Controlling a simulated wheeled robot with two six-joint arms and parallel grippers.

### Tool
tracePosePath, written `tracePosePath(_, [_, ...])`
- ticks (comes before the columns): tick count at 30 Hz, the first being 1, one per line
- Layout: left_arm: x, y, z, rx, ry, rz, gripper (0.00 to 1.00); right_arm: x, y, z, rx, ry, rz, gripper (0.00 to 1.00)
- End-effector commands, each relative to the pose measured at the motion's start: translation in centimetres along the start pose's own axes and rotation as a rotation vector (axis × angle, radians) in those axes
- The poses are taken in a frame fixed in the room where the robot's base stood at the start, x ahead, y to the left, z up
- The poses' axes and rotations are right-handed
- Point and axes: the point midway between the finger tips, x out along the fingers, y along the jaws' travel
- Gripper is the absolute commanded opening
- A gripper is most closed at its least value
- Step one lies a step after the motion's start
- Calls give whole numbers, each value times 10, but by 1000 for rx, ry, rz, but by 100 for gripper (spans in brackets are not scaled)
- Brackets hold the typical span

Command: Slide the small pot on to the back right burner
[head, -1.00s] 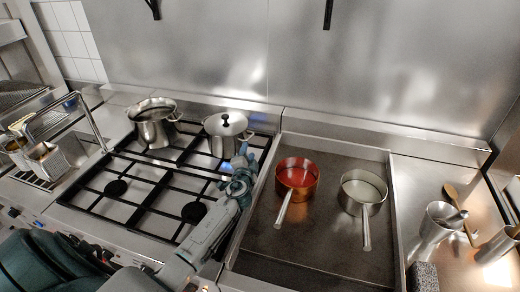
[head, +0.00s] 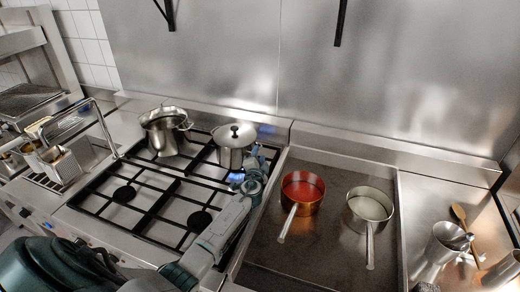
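A small steel pot with a lid and black knob (head: 231,156) stands upright at the back right of the gas hob (head: 152,208). My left gripper (head: 257,160) is close against the pot's right side, low by its wall. Its fingers are small and partly merge with the pot's edge, so I cannot tell whether they are open or touch it. A blue glow shows at the grate just in front of the pot. My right gripper is not in view.
A larger open steel pot (head: 165,139) stands at the back left of the hob. The front burners are bare. A steel wall (head: 400,80) stands behind.

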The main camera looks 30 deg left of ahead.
Motion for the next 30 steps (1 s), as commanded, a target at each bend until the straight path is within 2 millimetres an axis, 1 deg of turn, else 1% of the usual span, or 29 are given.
tracePosePath(1, [10, 0, 0, 1, -1, -1, 38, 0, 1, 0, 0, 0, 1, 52])
tracePosePath(3, [21, 0, 0, 2, -1, -1, 38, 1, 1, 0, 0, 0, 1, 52])
tracePosePath(9, [44, 0, 0, 1, 0, -1, 38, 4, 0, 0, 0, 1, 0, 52])
tracePosePath(15, [53, 0, 0, 1, 0, 0, 38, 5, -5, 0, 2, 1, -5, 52])
tracePosePath(23, [53, 0, 0, 0, 0, 0, 38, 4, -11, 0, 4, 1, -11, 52])
tracePosePath(29, [53, 0, 0, 0, 0, 0, 1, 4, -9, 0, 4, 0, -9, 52])
tracePosePath(30, [53, 0, 0, 0, 0, 0, 0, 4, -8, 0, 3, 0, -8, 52])
